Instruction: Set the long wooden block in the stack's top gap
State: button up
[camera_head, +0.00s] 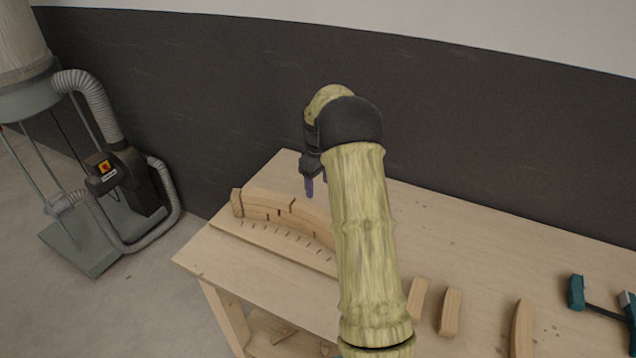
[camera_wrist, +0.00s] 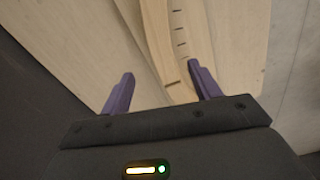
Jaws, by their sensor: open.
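The curved wooden stack (camera_head: 264,206) stands on a flat board (camera_head: 262,242) at the left end of the table. My arm hides its right part, and I cannot clearly make out the top gap. My gripper (camera_head: 317,186) is above and behind the stack, fingers pointing down. In the wrist view my gripper (camera_wrist: 161,88) is open with nothing between its purple fingers, and the curved stack (camera_wrist: 156,40) passes below them. Several loose wooden blocks lie right of my arm: a curved one (camera_head: 522,330) that looks longest, and two shorter ones (camera_head: 450,312) (camera_head: 417,298).
The wooden table (camera_head: 470,245) is bare behind the loose blocks. A teal clamp (camera_head: 577,292) lies at the right. A dark wall (camera_head: 480,130) runs close behind the table. A dust collector with a hose (camera_head: 95,100) stands on the floor at left.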

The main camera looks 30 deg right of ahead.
jog(key=s+a+r+m+t, duration=0.1)
jog(key=s+a, duration=0.5)
jog(key=s, duration=0.3)
jog(key=s+a+r+m, duration=0.1)
jog(key=s+a+m, duration=0.1)
jog(key=s+a, duration=0.4)
jog(key=s+a+r+m+t, duration=0.1)
jog(key=s+a, duration=0.5)
jog(key=s, duration=0.6)
jog(key=shift+r+m+t, duration=0.2)
jog(key=shift+m+t, duration=0.1)
jog(key=shift+m, duration=0.4)
jog(key=shift+s, duration=0.1)
